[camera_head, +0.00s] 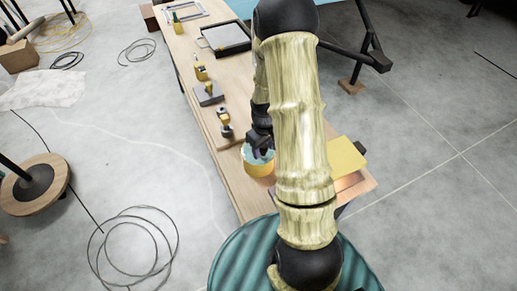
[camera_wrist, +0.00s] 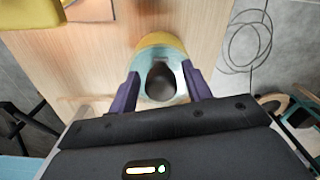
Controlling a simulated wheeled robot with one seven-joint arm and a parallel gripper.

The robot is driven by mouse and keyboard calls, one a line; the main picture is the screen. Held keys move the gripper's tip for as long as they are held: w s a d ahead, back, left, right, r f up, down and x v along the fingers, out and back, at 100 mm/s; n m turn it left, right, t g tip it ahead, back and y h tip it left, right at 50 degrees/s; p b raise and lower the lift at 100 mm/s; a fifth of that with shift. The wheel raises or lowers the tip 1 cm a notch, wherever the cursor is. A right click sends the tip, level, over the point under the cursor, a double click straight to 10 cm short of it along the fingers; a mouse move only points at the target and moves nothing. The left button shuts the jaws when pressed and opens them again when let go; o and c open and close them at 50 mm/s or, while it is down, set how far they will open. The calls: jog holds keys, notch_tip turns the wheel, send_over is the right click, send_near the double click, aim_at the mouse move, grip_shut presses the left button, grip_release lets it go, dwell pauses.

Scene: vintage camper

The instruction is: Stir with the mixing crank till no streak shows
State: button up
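A yellow tub (camera_head: 259,170) stands on the wooden table, with pale blue stuff inside. The tub also shows in the wrist view (camera_wrist: 163,41). A dark rounded knob (camera_wrist: 160,82), which looks like the top of the mixing crank, stands over the pale blue. My gripper (camera_wrist: 160,70) has its two purple fingers apart, one on each side of the knob, with pale blue showing in the gaps. In the head view my gripper (camera_head: 260,146) is right over the tub and hides part of it. The crank's lower part is hidden, and I cannot tell whether streaks show.
A yellow block (camera_head: 346,157) lies right of the tub, partly behind my arm. Yellow-handled tools (camera_head: 209,93) line the table's left side, with a dark-framed tray (camera_head: 227,36) farther back. A coiled cable (camera_head: 133,245) lies on the floor at left.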

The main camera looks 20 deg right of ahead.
jog(key=shift+r, duration=0.1)
jog(key=shift+r+p, duration=1.95)
jog(key=shift+r, duration=0.55)
notch_tip(320, 180, up, 17)
jog(key=b, duration=0.3)
jog(key=shift+r+b, duration=0.2)
jog(key=shift+b, duration=0.1)
jog(key=shift+a+f, duration=0.1)
